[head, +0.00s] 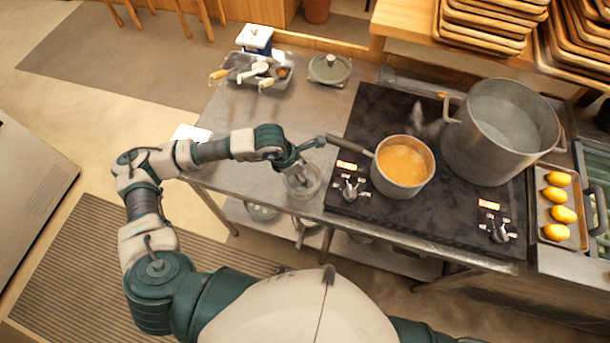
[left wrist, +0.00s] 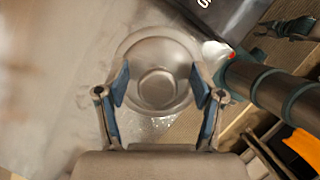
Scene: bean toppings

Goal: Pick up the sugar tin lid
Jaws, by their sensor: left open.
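The sugar tin lid appears to be the round silvery metal piece (left wrist: 150,82) with a raised middle in the left wrist view. It lies between the two spread blue-tipped fingers of my left gripper (left wrist: 160,85), which is open. In the head view the round metal tin (head: 305,188) sits near the counter's front edge, just left of the stove, and my left gripper (head: 302,162) is above it, partly covering its top. Whether the fingers touch the rim is unclear. My right gripper is not in view.
A pot of orange beans (head: 403,163) is on the stove (head: 385,215), its handle (head: 350,146) close to my left gripper. A utensil tray (head: 240,75) and a grey-green round piece (head: 330,68) lie at the back. The counter's middle is clear.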

